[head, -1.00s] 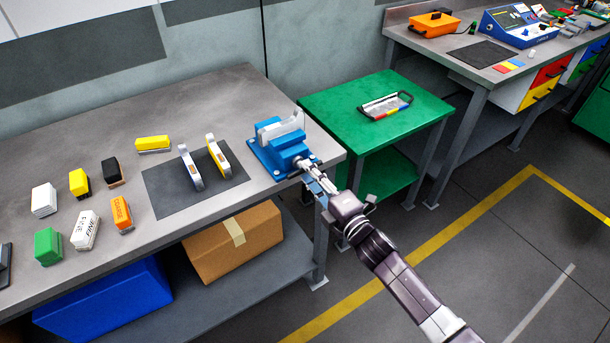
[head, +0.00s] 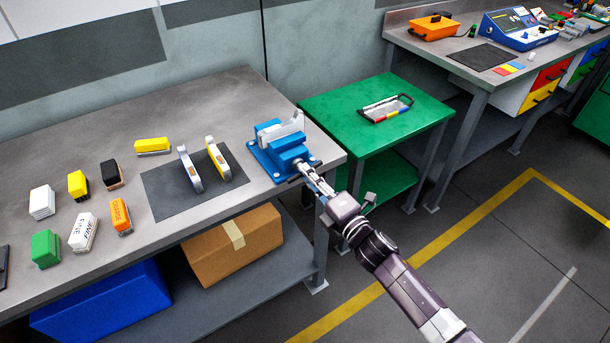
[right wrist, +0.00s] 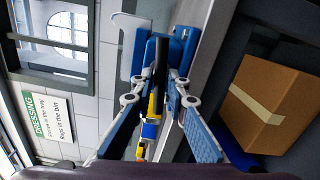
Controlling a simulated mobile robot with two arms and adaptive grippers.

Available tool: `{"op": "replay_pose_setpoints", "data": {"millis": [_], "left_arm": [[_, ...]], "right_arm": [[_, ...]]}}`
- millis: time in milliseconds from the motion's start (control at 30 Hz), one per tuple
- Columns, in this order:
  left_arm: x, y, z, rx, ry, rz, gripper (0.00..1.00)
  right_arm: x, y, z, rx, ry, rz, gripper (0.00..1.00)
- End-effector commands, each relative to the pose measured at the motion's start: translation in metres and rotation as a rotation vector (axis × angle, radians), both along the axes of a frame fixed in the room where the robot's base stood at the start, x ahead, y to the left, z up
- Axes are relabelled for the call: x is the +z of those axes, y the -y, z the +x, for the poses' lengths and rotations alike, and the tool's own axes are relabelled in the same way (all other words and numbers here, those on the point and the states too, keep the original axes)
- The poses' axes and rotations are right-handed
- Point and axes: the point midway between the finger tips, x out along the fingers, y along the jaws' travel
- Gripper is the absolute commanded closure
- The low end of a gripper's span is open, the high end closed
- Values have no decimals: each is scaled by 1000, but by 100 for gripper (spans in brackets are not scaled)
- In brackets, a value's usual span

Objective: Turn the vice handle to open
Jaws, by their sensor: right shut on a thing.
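The blue vice (head: 276,155) is fixed on the right front corner of the grey workbench, with a pale grey part held upright at its top. It also shows in the right wrist view (right wrist: 181,50). Its black handle bar (right wrist: 160,78) stands between my fingers in that view. My right gripper (head: 305,170) is at the vice's front, shut on the handle; in the right wrist view its fingers (right wrist: 166,85) reach to the vice from both sides. The exact contact is partly hidden. My left gripper is not in view.
A green table (head: 350,98) with a tray (head: 388,109) stands to the right. A cardboard box (head: 235,250) sits on the shelf below.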

Motion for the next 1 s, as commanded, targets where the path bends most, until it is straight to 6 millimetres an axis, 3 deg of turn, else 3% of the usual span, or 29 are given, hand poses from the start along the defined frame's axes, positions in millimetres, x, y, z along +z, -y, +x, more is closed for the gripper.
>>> {"op": "replay_pose_setpoints", "data": {"millis": [200, 567, 867, 1000], "left_arm": [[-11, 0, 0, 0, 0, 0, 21], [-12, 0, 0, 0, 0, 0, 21], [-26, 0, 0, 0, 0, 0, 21], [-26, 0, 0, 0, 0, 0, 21]], "right_arm": [[-2, 0, 0, 0, 128, -176, 100], [-2, 0, 0, 1, 147, -205, 100], [-3, 0, 0, 1, 346, -477, 100], [-1, 0, 0, 1, 375, -518, 100]]}}
